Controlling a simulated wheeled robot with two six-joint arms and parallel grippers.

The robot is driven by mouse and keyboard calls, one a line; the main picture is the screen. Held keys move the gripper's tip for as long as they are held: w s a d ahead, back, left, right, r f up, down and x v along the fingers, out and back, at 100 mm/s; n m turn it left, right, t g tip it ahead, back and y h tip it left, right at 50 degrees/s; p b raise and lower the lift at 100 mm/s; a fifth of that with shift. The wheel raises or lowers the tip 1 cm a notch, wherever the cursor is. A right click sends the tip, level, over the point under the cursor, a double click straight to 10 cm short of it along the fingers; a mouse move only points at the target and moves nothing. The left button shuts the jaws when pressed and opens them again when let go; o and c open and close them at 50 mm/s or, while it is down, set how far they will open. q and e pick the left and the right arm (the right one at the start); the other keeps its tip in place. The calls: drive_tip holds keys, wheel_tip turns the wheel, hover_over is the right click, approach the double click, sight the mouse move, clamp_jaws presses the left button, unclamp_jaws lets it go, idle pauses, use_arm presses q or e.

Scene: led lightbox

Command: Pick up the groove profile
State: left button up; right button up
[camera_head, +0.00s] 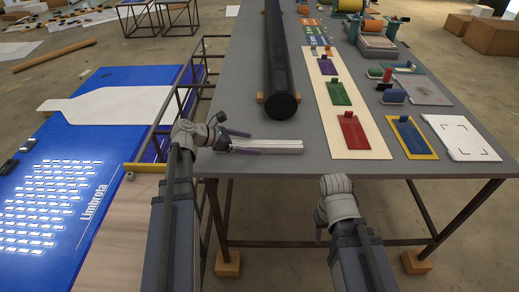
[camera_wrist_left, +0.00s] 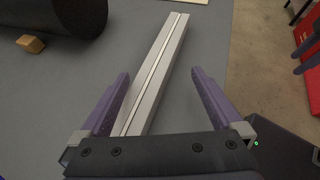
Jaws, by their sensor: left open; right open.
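The groove profile (camera_head: 268,146) is a short, light grey bar with a lengthwise slot. It lies on the grey table near its front left edge. In the left wrist view the groove profile (camera_wrist_left: 160,65) runs between the two purple fingers and away from them. My left gripper (camera_head: 238,142) is open, with its fingers on either side of the bar's near end; the left wrist view shows a gap on the right side (camera_wrist_left: 160,85). Whether a finger touches the bar is unclear. My right gripper (camera_head: 320,234) is in front of the table's front edge, its fingers mostly hidden.
A long black tube (camera_head: 280,60) lies on the table behind the profile, on a wooden block (camera_wrist_left: 31,43). A cream board (camera_head: 322,92) with coloured pieces and a white panel (camera_head: 459,138) are to the right. A blue lightbox panel (camera_head: 110,150) is at left.

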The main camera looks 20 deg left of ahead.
sight(260, 145)
use_arm(q)
drive_tip(key=shift+a+f+b+x, duration=0.1)
drive_tip(key=shift+b+x, duration=0.55)
drive_tip(key=shift+x, duration=0.55)
drive_tip(key=shift+a+f+b+x, duration=0.15)
drive_tip(key=shift+b+x, duration=0.5)
drive_tip(key=shift+x, duration=0.5)
drive_tip(key=shift+w+d, duration=0.3)
drive_tip(key=shift+c, duration=0.4)
clamp_jaws()
